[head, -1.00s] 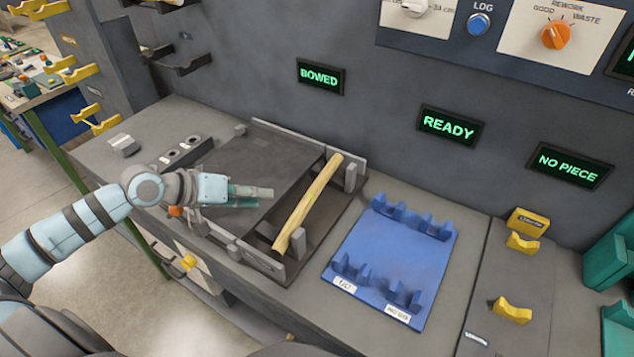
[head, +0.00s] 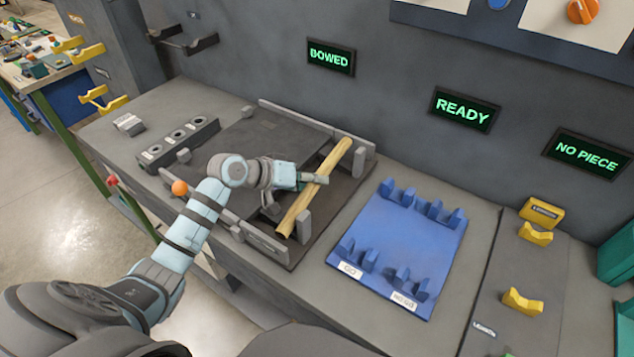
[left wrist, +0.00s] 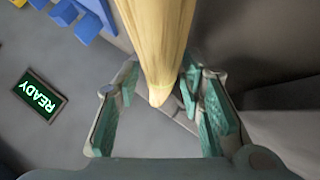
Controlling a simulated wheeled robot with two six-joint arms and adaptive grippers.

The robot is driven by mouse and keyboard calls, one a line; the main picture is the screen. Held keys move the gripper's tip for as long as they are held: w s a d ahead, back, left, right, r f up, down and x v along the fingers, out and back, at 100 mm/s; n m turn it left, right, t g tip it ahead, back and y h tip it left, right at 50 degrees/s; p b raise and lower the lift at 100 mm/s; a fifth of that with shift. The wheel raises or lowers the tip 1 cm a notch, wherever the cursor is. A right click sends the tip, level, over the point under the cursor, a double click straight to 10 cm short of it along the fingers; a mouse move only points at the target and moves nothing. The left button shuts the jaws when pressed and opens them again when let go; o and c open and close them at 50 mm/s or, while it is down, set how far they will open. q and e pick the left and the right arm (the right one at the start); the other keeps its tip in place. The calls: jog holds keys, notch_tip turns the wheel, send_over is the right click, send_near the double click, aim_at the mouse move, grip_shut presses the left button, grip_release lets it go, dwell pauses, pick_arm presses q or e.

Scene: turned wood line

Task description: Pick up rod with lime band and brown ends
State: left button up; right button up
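A pale yellow wooden rod (head: 313,188) lies aslant on the dark fixture, resting across its low side walls. My left gripper (head: 300,188) is at the rod's left side, with a fingertip overlapping the rod's middle. In the left wrist view the rod (left wrist: 158,45) comes down between the two spread green-padded fingers of the gripper (left wrist: 160,105), with gaps at both sides. The gripper is open and not closed on the rod. My right gripper is not in view.
The dark fixture (head: 225,143) has upright grey posts near the rod. A blue board (head: 390,245) with several cradles lies to the right, then yellow rests (head: 523,302). A grey block with round holes (head: 180,143) stands left. Displays read BOWED, READY and NO PIECE.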

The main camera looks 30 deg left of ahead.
pick_arm(q)
grip_shut()
